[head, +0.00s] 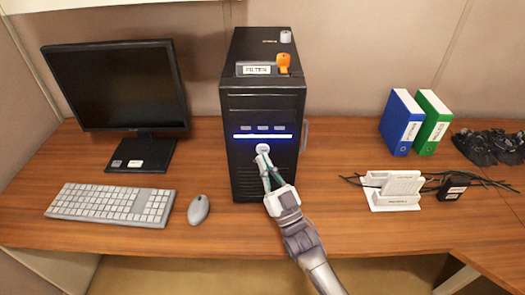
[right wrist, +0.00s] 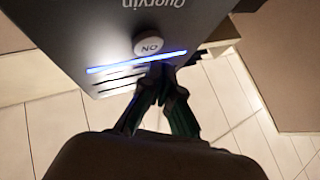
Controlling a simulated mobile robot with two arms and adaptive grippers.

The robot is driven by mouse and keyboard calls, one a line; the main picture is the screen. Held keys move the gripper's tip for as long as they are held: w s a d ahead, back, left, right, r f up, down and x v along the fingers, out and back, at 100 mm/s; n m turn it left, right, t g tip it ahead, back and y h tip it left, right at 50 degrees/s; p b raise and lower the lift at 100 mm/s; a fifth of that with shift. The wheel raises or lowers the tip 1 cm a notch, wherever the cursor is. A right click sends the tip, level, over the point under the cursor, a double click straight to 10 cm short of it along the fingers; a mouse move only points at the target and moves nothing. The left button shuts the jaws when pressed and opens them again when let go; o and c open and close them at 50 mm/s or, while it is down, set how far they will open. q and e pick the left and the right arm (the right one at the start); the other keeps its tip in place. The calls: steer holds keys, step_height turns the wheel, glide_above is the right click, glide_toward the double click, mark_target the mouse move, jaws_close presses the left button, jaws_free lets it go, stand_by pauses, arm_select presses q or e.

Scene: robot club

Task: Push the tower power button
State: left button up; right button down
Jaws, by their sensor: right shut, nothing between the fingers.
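The black computer tower (head: 265,108) stands upright on the desk, its front facing me. Its round white power button (head: 263,149) is on the front, just below a lit blue strip (head: 263,136). In the right wrist view, the button (right wrist: 149,46) reads "ON" upside down. My right gripper (head: 263,162) is shut and empty, with its fingertips close to the button in the head view. In the right wrist view, the fingertips (right wrist: 160,68) appear near the blue strip, and the button face is uncovered. I cannot tell whether they touch the tower. My left gripper is not in view.
A monitor (head: 115,88), keyboard (head: 112,205) and mouse (head: 199,210) are left of the tower. An orange-and-grey item (head: 283,63) is on its top. White router-like device (head: 393,190), cables and binders (head: 402,122) are at right. Desk between tower and device is clear.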

steer(key=shift+w, duration=0.1)
steer(key=shift+w, duration=0.35)
steer(key=shift+w+b, duration=0.45)
steer(key=shift+b, duration=0.2)
stand_by(0.4)
steer(key=shift+s+p, duration=0.55)
steer(key=shift+s, duration=0.4)
steer(key=s+p, duration=0.2)
steer(key=s, duration=0.4)
steer(key=shift+p, duration=0.4)
